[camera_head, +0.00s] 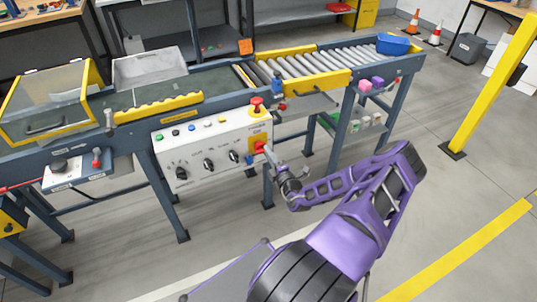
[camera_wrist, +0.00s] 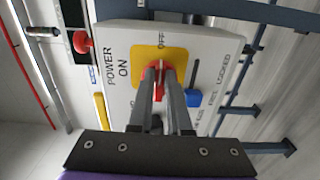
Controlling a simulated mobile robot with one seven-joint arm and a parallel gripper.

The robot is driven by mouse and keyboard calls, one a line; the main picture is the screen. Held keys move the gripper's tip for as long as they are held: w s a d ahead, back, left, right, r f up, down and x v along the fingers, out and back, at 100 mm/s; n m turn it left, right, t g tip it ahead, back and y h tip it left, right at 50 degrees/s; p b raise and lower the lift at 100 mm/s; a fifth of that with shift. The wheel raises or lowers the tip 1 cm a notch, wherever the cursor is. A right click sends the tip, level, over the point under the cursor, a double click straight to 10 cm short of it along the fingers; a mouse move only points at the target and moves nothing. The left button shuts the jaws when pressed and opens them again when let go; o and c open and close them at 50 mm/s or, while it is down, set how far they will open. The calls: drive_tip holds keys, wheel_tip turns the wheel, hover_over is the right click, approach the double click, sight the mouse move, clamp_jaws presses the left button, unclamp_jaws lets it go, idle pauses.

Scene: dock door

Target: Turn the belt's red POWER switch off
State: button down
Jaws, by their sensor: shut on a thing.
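The red POWER switch (camera_head: 260,148) sits on a yellow plate (camera_head: 257,138) at the right end of the white control panel (camera_head: 205,165). In the wrist view the yellow plate (camera_wrist: 179,55) has ON lettering on the picture's left and OFF at its top. My gripper (camera_wrist: 160,76) is shut on the red switch (camera_wrist: 157,68), with one finger on each side of it. The fingers cover much of the switch, so I cannot tell exactly which way it points. In the head view my gripper (camera_head: 268,152) reaches the switch from the lower right.
A red mushroom button (camera_head: 257,104) stands above the switch on the panel. A blue part (camera_wrist: 193,98) is close beside my fingers. Black knobs (camera_head: 208,163) and coloured buttons line the panel. The roller conveyor (camera_head: 320,62) runs behind. Floor at the lower right is clear.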

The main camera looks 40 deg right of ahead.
drive_tip(key=shift+a+f, duration=0.1)
drive_tip(key=c, duration=0.9)
unclamp_jaws()
drive_tip(key=shift+o, duration=0.2)
drive_tip(key=p+v, duration=0.1)
drive_tip(key=v, duration=1.6)
drive_tip(key=shift+s, duration=0.25)
